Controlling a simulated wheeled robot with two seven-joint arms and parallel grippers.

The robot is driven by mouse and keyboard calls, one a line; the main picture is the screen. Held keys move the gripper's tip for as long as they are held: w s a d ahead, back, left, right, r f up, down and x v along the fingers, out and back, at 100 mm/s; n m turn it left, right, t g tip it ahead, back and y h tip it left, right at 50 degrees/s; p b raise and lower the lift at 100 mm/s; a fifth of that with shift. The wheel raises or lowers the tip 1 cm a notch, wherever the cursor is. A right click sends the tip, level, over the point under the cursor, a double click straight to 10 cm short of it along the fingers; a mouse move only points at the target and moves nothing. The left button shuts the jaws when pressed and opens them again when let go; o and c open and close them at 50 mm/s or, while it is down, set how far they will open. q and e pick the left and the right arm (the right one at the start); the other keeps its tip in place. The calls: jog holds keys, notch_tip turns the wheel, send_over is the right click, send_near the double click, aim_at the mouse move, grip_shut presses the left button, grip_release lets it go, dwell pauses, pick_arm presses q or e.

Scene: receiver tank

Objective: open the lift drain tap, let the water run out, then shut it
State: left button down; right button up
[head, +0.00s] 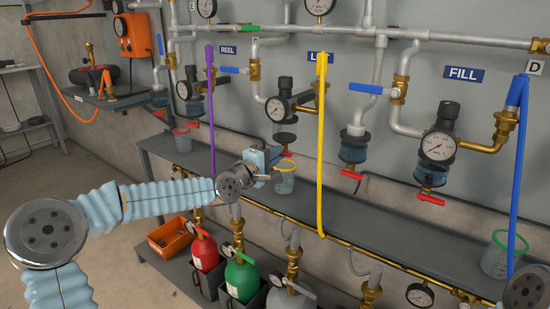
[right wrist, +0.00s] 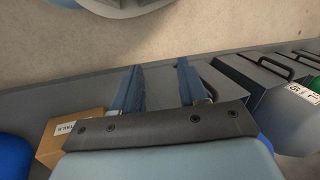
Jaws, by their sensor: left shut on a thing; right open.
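The lift drain tap (head: 288,154) is a small red handle under the clear bowl (head: 285,131) below the LIFT sign (head: 316,57). My left gripper (head: 279,156) is shut at the tap, and its fingers hide much of the handle. The handle's exact angle and any running water cannot be made out. A clear cup with an orange rim (head: 285,181) stands on the shelf just below the tap. My right gripper (right wrist: 160,66) is open and empty in the right wrist view, above dark boxes, away from the tap.
Yellow (head: 321,150), purple (head: 211,110) and blue (head: 518,170) hoses hang before the wall. More bowls with red taps (head: 431,200) flank the lift one. A green-rimmed cup (head: 497,257) stands on the shelf (head: 390,238) at right. Fire extinguishers (head: 241,279) stand below.

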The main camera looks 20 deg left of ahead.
pick_arm(q)
jog(key=shift+f, duration=0.1)
dwell(0.4)
jog(key=c, duration=1.5)
grip_release()
jog(key=shift+s+a, duration=0.1)
jog(key=p+v, duration=0.1)
jog(key=v, duration=1.2)
jog(key=shift+s+p, duration=0.3)
jog(key=shift+p, duration=0.1)
